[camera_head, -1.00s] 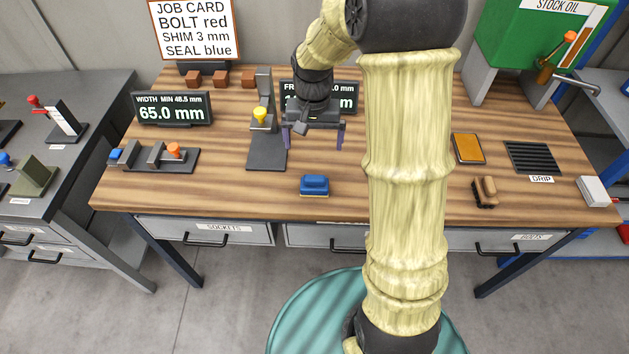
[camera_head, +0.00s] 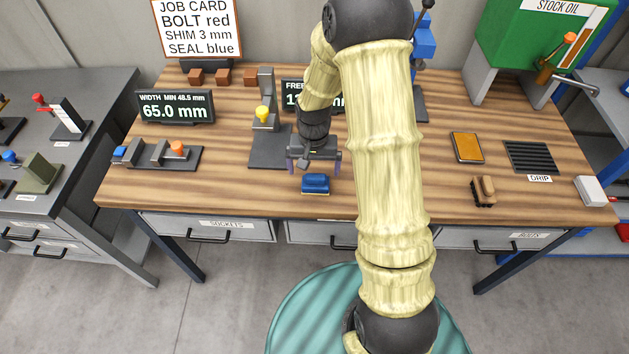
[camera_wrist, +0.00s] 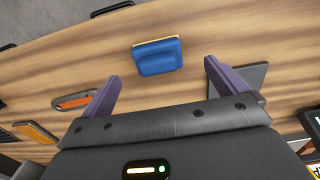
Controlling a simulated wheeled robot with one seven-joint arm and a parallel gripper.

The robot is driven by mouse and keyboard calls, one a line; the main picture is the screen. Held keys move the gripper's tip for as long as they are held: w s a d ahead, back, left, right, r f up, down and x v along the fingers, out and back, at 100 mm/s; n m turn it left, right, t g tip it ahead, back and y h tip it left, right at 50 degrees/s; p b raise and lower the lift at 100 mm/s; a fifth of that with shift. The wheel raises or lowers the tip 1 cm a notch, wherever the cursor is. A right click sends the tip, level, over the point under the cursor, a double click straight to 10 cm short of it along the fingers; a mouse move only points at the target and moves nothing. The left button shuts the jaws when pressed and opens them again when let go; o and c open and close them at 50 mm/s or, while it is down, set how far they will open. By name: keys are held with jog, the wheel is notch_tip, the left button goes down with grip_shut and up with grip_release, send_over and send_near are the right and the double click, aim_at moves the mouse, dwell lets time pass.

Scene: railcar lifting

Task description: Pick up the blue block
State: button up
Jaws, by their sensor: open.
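The blue block (camera_head: 315,183) lies on the wooden workbench near its front edge, with a thin yellowish layer along its base. It also shows in the wrist view (camera_wrist: 158,57), beyond the fingertips and roughly between their lines. My gripper (camera_head: 314,169) is open and empty, pointing down just behind the block and above the bench. Its two purple fingers show wide apart in the wrist view (camera_wrist: 158,75). The fingers do not appear to touch the block.
A grey stand with a yellow knob (camera_head: 263,114) is close behind left of my gripper. A fixture with an orange knob (camera_head: 160,155) stands further left. An orange pad (camera_head: 467,147), a brush (camera_head: 484,190) and a drip grille (camera_head: 530,156) lie right. Bench around the block is clear.

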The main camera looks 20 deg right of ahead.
aim_at(316, 175)
jog(key=shift+d+f, duration=0.25)
jog(key=shift+f, duration=0.65)
jog(key=shift+s, duration=0.15)
jog(key=shift+a, duration=0.1)
jog(key=shift+w+f+p, duration=0.2)
jog(key=shift+f+p, duration=0.4)
jog(key=shift+f, duration=0.7)
jog(key=shift+w+f+p, duration=0.15)
jog(key=shift+f+p, duration=0.45)
jog(key=shift+f, duration=0.7)
jog(key=shift+c, duration=0.5)
jog(key=shift+d, duration=0.2)
jog(key=c, duration=1)
